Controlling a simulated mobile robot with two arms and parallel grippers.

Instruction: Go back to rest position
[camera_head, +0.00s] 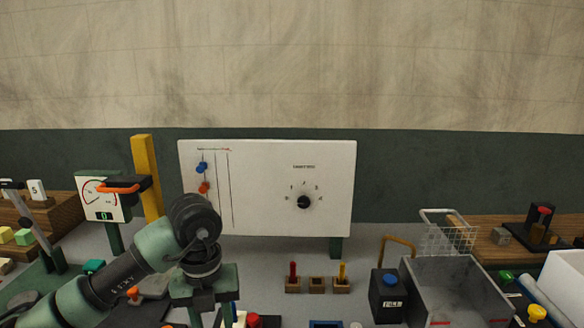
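My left arm comes in from the lower left, bends at a dark joint in front of the white panel's lower left, and points down. My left gripper (211,312) hangs at the lower middle-left of the head view. Its two green fingers stand apart, and I see nothing held between them. The fingertips are near the bottom edge of the picture, so what lies right under them is partly hidden. My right gripper is not in view.
A white panel (265,185) with a dial (303,202) stands behind the arm. A gauge (103,198) and yellow post (147,180) are left. Wooden blocks (317,285), a black box (388,297), a grey bin (455,291) and a wire basket (446,236) are right.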

